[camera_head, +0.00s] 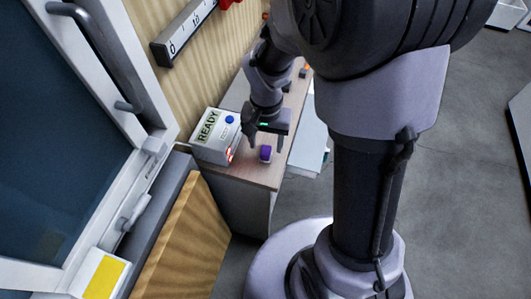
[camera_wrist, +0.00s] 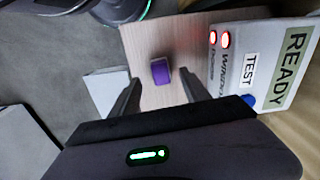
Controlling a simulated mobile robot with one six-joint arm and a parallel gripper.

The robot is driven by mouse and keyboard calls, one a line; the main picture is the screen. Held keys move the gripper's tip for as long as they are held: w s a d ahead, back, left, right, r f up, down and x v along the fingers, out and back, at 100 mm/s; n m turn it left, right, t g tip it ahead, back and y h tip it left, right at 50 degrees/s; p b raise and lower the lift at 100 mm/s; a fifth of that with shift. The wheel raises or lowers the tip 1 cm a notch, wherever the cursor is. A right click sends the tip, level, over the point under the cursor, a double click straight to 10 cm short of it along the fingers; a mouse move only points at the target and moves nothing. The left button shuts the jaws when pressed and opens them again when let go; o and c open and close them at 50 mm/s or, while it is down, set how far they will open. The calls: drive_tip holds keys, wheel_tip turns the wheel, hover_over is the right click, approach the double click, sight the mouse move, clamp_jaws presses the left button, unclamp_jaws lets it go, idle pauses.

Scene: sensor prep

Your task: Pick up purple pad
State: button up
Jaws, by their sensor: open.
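The purple pad (camera_head: 265,153) is a small block lying on the wooden top of a narrow bench (camera_head: 262,175), near its front end. In the wrist view the purple pad (camera_wrist: 160,71) sits just beyond and between the fingertips. My gripper (camera_head: 266,144) is above the bench with its fingers pointing down, close to the pad. In the wrist view my gripper (camera_wrist: 158,85) has its two fingers wide apart with nothing between them. I cannot tell the exact height of the fingertips over the pad.
A white box marked READY (camera_head: 210,138) stands left of the pad; in the wrist view this READY box (camera_wrist: 262,65) is on the right, with red lights and a blue button. A wooden panel (camera_head: 182,245) and a window (camera_head: 50,130) are at left. Grey floor (camera_head: 440,170) lies right.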

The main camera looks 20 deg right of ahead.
sight(266, 149)
drive_tip(key=f, duration=0.1)
drive_tip(key=f+b, duration=0.1)
drive_tip(key=f, duration=0.1)
drive_tip(key=f+b, duration=0.1)
drive_tip(key=shift+w+f, duration=0.25)
drive_tip(key=shift+f, duration=0.15)
drive_tip(key=shift+r, duration=0.15)
clamp_jaws()
drive_tip(key=shift+r, duration=0.1)
drive_tip(key=r+p, duration=0.1)
drive_tip(key=r, duration=0.1)
drive_tip(key=r+p, duration=0.1)
drive_tip(key=r, duration=0.1)
drive_tip(key=shift+s+d, duration=0.2)
drive_tip(key=s+d+p, duration=0.1)
drive_tip(key=s+d, duration=0.8)
drive_tip(key=s, duration=0.3)
drive_tip(key=shift+s+d+r+p, duration=0.15)
drive_tip(key=shift+d+r+p, duration=0.1)
drive_tip(key=shift+r+p, duration=0.15)
